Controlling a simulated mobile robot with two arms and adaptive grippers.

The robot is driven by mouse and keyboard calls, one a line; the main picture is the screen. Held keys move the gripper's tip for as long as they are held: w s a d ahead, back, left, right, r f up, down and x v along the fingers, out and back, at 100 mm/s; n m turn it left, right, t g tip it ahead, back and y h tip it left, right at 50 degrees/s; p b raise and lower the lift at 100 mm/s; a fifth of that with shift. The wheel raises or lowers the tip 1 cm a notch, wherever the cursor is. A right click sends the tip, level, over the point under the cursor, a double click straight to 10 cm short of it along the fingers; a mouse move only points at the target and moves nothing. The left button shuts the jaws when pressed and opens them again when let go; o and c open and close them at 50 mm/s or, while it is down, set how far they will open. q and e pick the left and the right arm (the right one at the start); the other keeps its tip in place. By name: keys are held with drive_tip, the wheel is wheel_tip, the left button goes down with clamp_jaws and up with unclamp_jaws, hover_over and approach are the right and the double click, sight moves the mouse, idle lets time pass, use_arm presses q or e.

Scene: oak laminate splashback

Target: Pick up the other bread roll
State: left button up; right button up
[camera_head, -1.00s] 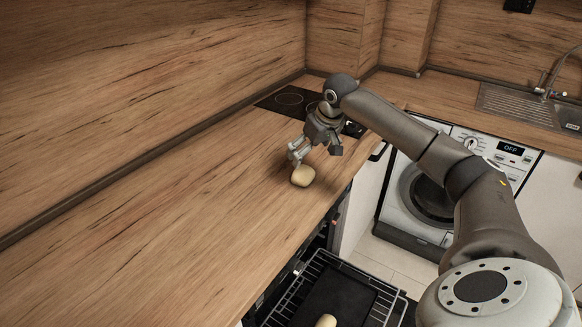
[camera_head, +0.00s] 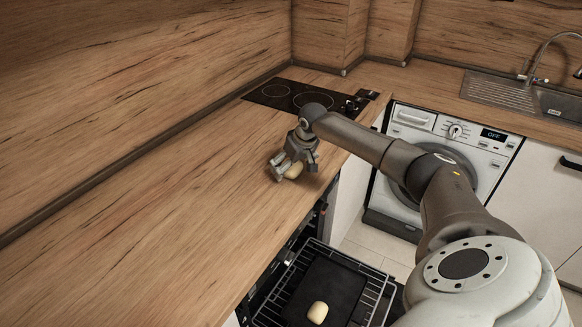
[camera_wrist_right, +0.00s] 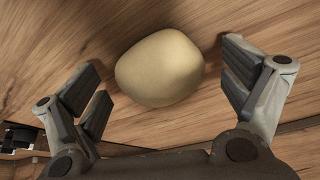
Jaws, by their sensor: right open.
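A pale bread roll (camera_head: 294,170) lies on the wooden countertop near its front edge. My right gripper (camera_head: 291,172) is low over the counter with its fingers around this roll. In the right wrist view the roll (camera_wrist_right: 160,68) lies between the two open fingers of the gripper (camera_wrist_right: 165,95), with a gap on each side. A second bread roll (camera_head: 317,312) lies on the dark baking tray (camera_head: 325,285) on the oven rack below the counter. My left gripper is not in view.
The countertop (camera_head: 150,235) is clear to the left of the gripper. A black hob (camera_head: 300,95) lies behind it, against the wooden splashback. The pulled-out oven rack (camera_head: 375,300) is below the front edge. A washing machine (camera_head: 455,150) and sink (camera_head: 560,103) are at right.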

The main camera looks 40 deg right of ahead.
drive_tip(key=shift+c, duration=0.3)
drive_tip(key=c, duration=1)
drive_tip(key=shift+r, duration=0.1)
